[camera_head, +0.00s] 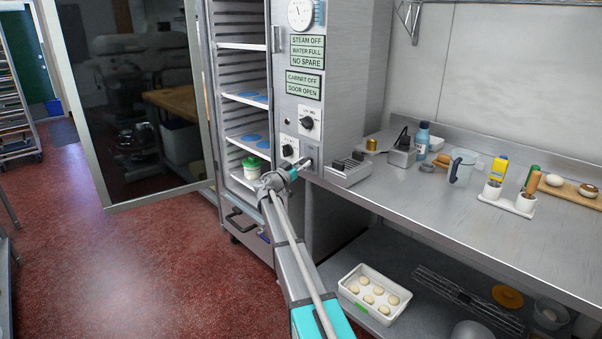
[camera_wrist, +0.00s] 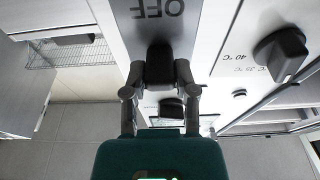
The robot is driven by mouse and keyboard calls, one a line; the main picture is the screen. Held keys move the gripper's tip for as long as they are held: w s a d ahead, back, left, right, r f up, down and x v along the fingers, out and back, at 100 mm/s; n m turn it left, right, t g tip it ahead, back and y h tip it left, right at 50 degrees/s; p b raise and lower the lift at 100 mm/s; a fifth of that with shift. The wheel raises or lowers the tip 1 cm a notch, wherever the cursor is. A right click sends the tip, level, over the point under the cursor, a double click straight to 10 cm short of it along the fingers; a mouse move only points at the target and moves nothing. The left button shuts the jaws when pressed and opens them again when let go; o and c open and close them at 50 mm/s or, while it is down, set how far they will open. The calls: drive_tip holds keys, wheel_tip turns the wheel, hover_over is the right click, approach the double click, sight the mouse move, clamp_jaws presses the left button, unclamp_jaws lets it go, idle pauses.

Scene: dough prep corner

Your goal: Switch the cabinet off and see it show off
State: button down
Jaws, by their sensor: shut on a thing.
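The proofing cabinet (camera_head: 343,80) stands open, with its control panel on the right of its opening. Its lower display (camera_head: 303,85) reads CABINET OFF and DOOR OPEN. The upper display (camera_head: 307,51) reads STEAM OFF, WATER FULL, NO SPARE. My gripper (camera_head: 301,165) is at the bottom of the panel. In the wrist view my gripper (camera_wrist: 160,72) is shut on a black switch handle (camera_wrist: 160,62), with the word OFF upside down just above it. The fingers hide the handle's sides.
The cabinet's glass door (camera_head: 130,100) hangs open to the left. A green-lidded jar (camera_head: 251,168) stands low in the cabinet. A dark temperature knob (camera_wrist: 281,55) is beside my gripper. The steel counter (camera_head: 440,205) at right holds jugs, bottles and pots; a dough tray (camera_head: 347,285) lies below.

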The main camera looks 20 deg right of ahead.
drive_tip(key=shift+s+d+f+h+b, duration=0.15)
drive_tip(key=shift+f+h+b, duration=0.25)
drive_tip(key=shift+b, duration=0.45)
drive_tip(key=shift+w+d+f+h+b, duration=0.1)
drive_tip(key=shift+d+f+h+b, duration=0.1)
drive_tip(key=shift+h+b, duration=0.55)
drive_tip(key=shift+t+b, duration=0.5)
drive_tip(key=shift+b, duration=0.1)
drive_tip(key=shift+r+h, duration=0.1)
drive_tip(key=shift+h, duration=0.35)
drive_tip(key=c, duration=0.5)
unclamp_jaws()
drive_tip(key=shift+s, duration=0.1)
drive_tip(key=shift+o, duration=0.5)
drive_tip(key=shift+a, duration=0.1)
drive_tip(key=shift+r, duration=0.1)
